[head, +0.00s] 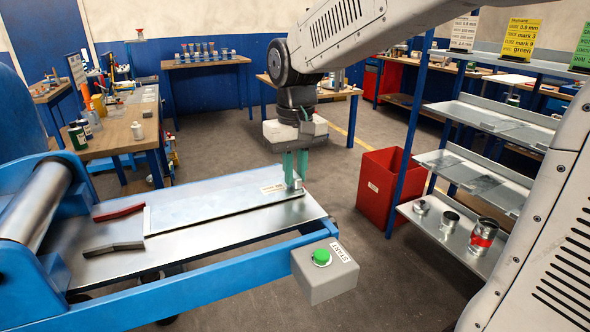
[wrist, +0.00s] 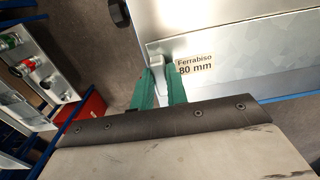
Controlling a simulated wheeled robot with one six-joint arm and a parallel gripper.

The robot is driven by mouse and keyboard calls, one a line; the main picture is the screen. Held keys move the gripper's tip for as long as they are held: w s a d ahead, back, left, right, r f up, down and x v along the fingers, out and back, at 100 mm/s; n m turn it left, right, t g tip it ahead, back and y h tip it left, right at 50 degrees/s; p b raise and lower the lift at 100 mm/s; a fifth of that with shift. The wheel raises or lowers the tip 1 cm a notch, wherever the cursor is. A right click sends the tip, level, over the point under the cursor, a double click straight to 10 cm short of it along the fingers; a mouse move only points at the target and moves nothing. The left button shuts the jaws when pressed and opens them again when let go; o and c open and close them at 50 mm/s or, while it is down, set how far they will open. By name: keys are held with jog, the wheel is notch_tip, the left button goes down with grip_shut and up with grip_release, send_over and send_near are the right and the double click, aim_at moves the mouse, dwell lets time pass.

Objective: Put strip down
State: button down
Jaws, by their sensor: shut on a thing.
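The strip (head: 210,205) is a flat shiny metal sheet with a small label, lying along the metal table of the blue machine. In the wrist view the strip (wrist: 240,60) shows its label, "Ferrabiso 80 mm". My gripper (head: 296,181) has green fingers pointing down at the strip's right end. In the wrist view the gripper (wrist: 163,82) is shut on a small pale upright tab (wrist: 157,64) at that end. The strip looks to be resting on or just above the table (head: 190,248); I cannot tell which.
A roller (head: 38,210) is at the machine's left, with a red guide (head: 118,210) and a dark guide (head: 113,248) near the strip's left end. A grey box with a green button (head: 321,257) is in front. A red bin (head: 383,185) and shelves (head: 480,165) stand right.

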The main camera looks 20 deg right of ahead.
jog(key=shift+f, duration=0.15)
jog(key=c, duration=1.4)
grip_release()
notch_tip(320, 180, up, 11)
jog(key=shift+t, duration=0.7)
jog(key=s+d+f, duration=0.1)
jog(key=s+f, duration=0.3)
jog(key=s, duration=0.3)
jog(key=s+d+f, duration=0.1)
jog(key=s+f, duration=0.3)
jog(key=s, duration=0.3)
jog(key=s+d+f, duration=0.1)
jog(key=s+f, duration=0.3)
jog(key=s, duration=0.4)
